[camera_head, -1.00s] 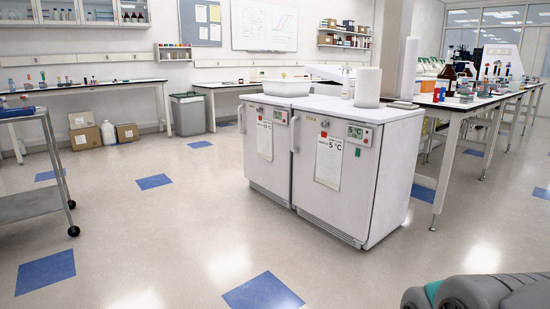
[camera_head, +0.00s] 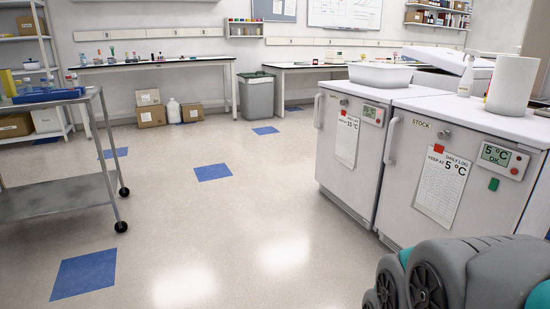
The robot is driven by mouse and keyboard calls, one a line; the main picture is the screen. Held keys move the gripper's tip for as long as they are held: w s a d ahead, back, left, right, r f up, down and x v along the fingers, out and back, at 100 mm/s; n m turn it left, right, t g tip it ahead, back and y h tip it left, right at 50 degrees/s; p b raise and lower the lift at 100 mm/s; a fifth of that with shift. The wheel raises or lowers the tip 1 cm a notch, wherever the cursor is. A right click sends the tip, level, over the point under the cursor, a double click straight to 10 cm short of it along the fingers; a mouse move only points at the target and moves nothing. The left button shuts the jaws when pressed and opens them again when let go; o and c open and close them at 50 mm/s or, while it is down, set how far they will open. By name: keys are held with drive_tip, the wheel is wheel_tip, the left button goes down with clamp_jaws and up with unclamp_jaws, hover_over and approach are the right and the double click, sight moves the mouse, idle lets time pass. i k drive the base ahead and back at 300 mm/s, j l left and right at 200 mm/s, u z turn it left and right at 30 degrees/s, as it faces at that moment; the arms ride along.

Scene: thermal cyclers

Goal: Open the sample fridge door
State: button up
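Two white under-counter fridges stand side by side at the right. The right fridge (camera_head: 461,225) carries a label that reads STOCK, a daily log sheet saying 5 °C, and a display (camera_head: 500,157) showing 5 °C OK. The left fridge (camera_head: 345,186) has a sheet and a small display too; its name is too small to read. Each door has a vertical handle on its left edge: the left fridge's handle (camera_head: 317,111) and the right fridge's handle (camera_head: 390,141). Both doors look shut. My gripper is not in view; only grey and teal links of my arm show at bottom right, covering the right fridge's lower part.
A white tub (camera_head: 380,75) and a paper roll (camera_head: 512,85) stand on the fridge top. A metal trolley (camera_head: 60,197) is at the left. A grey bin (camera_head: 256,97) and cardboard boxes (camera_head: 151,115) are at the back. The floor before the fridges is clear.

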sight(349, 146)
drive_tip(key=i, duration=2.35)
